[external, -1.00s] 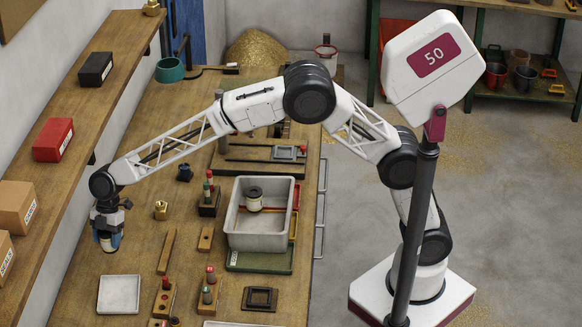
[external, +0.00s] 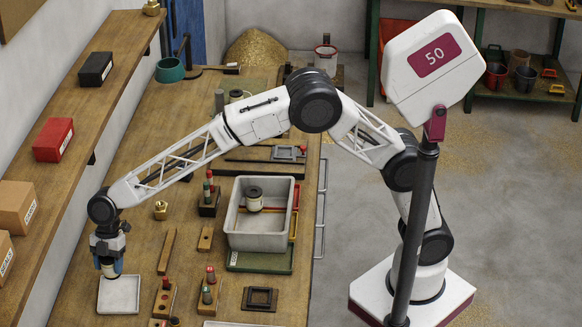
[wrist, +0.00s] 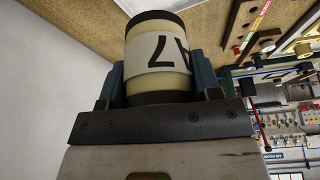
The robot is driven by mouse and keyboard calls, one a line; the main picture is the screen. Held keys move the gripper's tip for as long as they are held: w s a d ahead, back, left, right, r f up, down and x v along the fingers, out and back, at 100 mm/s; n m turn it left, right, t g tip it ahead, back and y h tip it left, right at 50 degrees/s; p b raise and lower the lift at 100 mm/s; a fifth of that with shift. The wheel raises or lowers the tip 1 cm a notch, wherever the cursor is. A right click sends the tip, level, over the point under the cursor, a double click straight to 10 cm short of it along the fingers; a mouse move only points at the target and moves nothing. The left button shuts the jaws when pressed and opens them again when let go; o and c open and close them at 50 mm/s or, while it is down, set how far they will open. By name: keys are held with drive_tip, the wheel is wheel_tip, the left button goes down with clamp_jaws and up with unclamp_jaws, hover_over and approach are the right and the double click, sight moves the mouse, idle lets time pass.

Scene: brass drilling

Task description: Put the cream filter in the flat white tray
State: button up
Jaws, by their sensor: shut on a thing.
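The cream filter (wrist: 160,80), a cream cylinder with black ends and a white label with dark characters, is held between the blue fingers of my gripper (wrist: 160,92) in the wrist view. In the external view my gripper (external: 110,262) points down, shut on the filter (external: 110,272), over the back part of the flat white tray (external: 119,300). The filter is just above or touching the tray; I cannot tell which. The tray's front part is bare.
A wooden bar (external: 167,251) and small wooden blocks with pegs (external: 164,298) lie right of the tray. A shelf (external: 82,128) with boxes runs along the left wall.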

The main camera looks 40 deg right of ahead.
sight(112, 276)
drive_tip(key=shift+f, duration=2.35)
drive_tip(key=shift+f, duration=0.1)
drive_tip(key=shift+f, duration=2.4)
drive_tip(key=shift+f, duration=0.1)
drive_tip(key=o, duration=0.9)
drive_tip(key=shift+o, duration=0.2)
drive_tip(key=v, duration=1.2)
